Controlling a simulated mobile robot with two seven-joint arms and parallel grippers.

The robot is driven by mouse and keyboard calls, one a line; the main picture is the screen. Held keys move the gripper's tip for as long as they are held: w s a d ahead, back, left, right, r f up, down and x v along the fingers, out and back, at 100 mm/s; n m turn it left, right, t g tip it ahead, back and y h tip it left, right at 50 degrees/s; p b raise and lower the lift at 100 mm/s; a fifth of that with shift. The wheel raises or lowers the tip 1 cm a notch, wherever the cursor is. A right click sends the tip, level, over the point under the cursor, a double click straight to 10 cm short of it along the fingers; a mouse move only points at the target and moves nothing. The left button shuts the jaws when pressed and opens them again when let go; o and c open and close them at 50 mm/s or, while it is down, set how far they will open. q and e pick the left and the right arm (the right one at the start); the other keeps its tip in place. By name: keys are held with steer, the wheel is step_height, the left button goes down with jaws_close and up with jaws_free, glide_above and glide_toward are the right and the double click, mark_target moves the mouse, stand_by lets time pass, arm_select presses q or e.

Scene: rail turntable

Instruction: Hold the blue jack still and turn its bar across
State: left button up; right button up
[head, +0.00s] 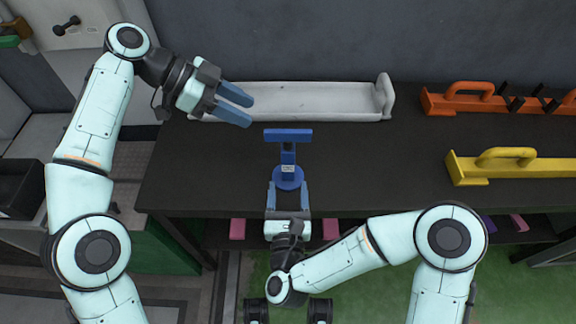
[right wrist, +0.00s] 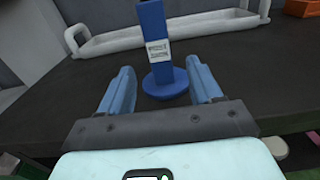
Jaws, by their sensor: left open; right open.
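The blue jack (head: 288,176) stands upright on the dark table near its front edge. Its bar (head: 288,135) lies left to right on top in the head view. The right wrist view shows its post and round base (right wrist: 165,84), but the bar is out of that frame. My right gripper (head: 288,190) is open at the front of the jack, with one finger on either side of the base; I cannot tell whether they touch it. My left gripper (head: 242,106) is open and empty, up and to the left of the bar, apart from it.
A long white tray (head: 310,100) lies behind the jack, partly behind my left gripper. An orange holder (head: 455,103) and a yellow one (head: 530,168) lie at the right. Pink pieces (head: 237,229) show below the table's front edge. The table between jack and yellow holder is clear.

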mark_target(288, 158)
steer(key=w, duration=1)
jaws_close()
stand_by(0.7)
steer(key=shift+o, duration=0.4)
jaws_free()
steer(key=shift+s, duration=0.1)
steer(key=s, duration=1.2)
